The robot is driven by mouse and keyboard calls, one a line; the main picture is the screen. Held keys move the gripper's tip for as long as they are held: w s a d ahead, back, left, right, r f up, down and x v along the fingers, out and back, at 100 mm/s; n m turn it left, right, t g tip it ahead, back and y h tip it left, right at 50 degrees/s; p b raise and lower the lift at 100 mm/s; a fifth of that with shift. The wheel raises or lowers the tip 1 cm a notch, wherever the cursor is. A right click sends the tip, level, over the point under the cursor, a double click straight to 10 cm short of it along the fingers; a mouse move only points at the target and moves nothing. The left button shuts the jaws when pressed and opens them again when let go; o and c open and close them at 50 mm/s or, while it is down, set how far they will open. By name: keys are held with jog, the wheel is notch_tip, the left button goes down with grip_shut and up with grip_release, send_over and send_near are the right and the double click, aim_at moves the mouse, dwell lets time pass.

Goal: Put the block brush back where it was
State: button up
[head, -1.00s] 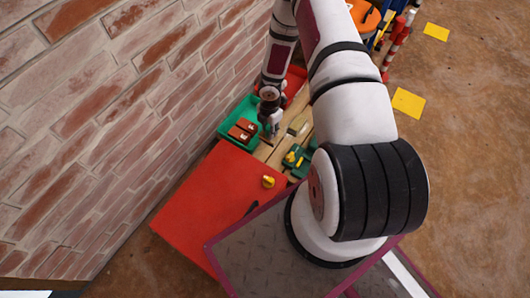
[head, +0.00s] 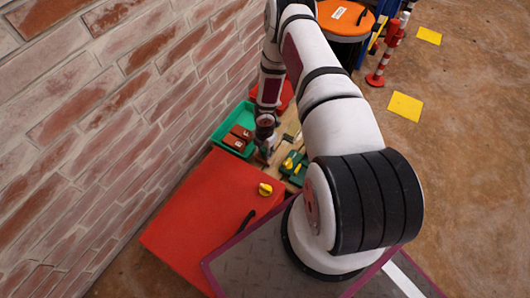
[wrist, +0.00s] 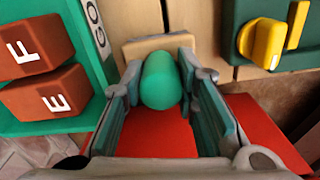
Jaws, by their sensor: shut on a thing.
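My gripper (wrist: 160,90) is shut on a rounded green handle, which I take to be that of the block brush (wrist: 162,80). A pale tan block shows just beyond the handle in the wrist view; I cannot tell for certain whether it belongs to the brush. In the head view my gripper (head: 265,152) is low over the wooden worktop (head: 286,118), between the green tray and the dark green piece, near the red cabinet. The brush is hidden there by my gripper. I cannot tell whether it touches the worktop.
The green tray (wrist: 60,126) at left holds red-brown blocks (wrist: 44,92) lettered F and E. A dark green piece with a yellow knob (wrist: 262,42) lies at right. The red cabinet (head: 200,215) is nearer, with a yellow knob (head: 265,189). The brick wall (head: 120,120) runs along the left.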

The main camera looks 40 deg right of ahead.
jog(key=shift+r, duration=0.1)
jog(key=o, duration=1.1)
